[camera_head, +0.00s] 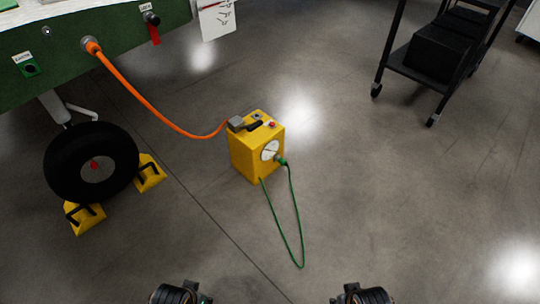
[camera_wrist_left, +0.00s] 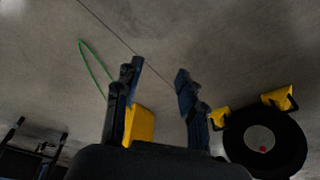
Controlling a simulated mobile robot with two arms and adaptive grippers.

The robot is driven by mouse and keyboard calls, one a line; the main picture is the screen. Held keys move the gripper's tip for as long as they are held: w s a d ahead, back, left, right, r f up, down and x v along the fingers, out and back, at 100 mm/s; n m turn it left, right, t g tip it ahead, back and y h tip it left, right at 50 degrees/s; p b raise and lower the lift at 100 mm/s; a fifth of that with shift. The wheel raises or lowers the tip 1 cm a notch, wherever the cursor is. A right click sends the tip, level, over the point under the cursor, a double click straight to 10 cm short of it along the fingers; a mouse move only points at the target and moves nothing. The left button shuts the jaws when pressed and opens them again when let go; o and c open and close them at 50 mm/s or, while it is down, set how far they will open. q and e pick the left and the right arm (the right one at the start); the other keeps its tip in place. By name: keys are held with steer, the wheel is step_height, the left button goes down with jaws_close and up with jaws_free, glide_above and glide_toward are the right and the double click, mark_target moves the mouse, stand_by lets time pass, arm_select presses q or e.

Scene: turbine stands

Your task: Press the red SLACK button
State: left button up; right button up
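A yellow box (camera_head: 245,155) stands on the grey floor with a round white dial, a dark handle and a small red button (camera_head: 272,124) on its top. The button's label is too small to read. My left gripper (camera_wrist_left: 159,75) shows in the left wrist view with its fingers apart and nothing between them. The yellow box (camera_wrist_left: 141,126) shows there partly behind the left-hand finger. In the head view only dark parts of my two arms show at the bottom edge, apart from the box. The right gripper's fingers cannot be made out.
An orange hose (camera_head: 150,101) runs from the green panel (camera_head: 60,55) to the box. A green cable (camera_head: 302,235) loops on the floor before it. A wheel (camera_head: 70,150) with yellow chocks (camera_head: 86,217) stands left. A black cart (camera_head: 440,62) is at the back right. The right floor is clear.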

arm_select(q)
steer(key=shift+c, duration=0.2)
jaws_close()
stand_by(1.1)
